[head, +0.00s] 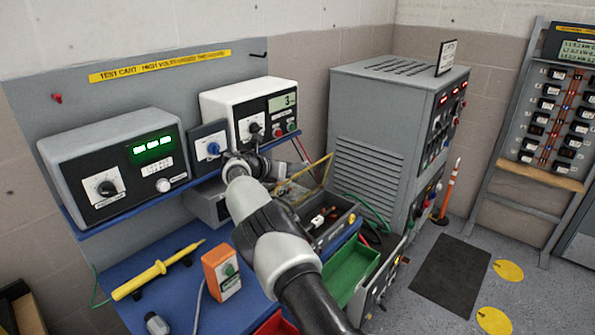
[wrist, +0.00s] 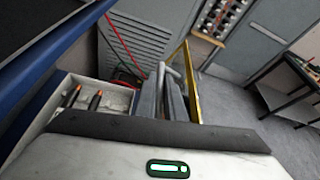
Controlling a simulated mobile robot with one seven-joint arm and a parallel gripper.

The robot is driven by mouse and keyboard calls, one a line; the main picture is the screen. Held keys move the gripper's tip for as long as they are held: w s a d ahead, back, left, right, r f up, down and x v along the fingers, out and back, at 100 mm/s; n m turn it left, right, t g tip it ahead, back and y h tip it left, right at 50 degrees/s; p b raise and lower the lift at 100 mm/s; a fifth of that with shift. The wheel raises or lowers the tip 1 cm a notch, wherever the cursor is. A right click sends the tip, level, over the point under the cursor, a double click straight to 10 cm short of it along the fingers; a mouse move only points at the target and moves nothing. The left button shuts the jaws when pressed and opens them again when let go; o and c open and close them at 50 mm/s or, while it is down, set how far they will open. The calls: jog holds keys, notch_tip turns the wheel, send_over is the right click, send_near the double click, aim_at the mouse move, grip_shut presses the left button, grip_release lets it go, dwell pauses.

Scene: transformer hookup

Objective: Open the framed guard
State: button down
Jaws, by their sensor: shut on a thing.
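The framed guard (head: 307,168) is a thin yellow frame standing tilted up over the open grey box behind my wrist in the head view. In the wrist view its yellow frame (wrist: 189,75) rises just right of my fingers. My gripper (wrist: 167,82) is shut on part of the guard, its grey fingers close together against the frame. The exact contact point is hidden by the fingers.
A grey box (head: 345,222) with orange-tipped parts (wrist: 96,100) lies beside the guard. A green bin (head: 352,268), yellow probe (head: 155,272) and orange meter (head: 221,273) are on the blue bench. A tall grey cabinet (head: 368,160) stands right behind.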

jog(key=shift+f, duration=0.1)
jog(key=c, duration=1.8)
grip_release()
jog(key=shift+c, duration=0.2)
jog(key=shift+a, duration=0.15)
jog(key=v, duration=1.7)
jog(key=shift+b, duration=0.35)
jog(key=shift+s, duration=0.1)
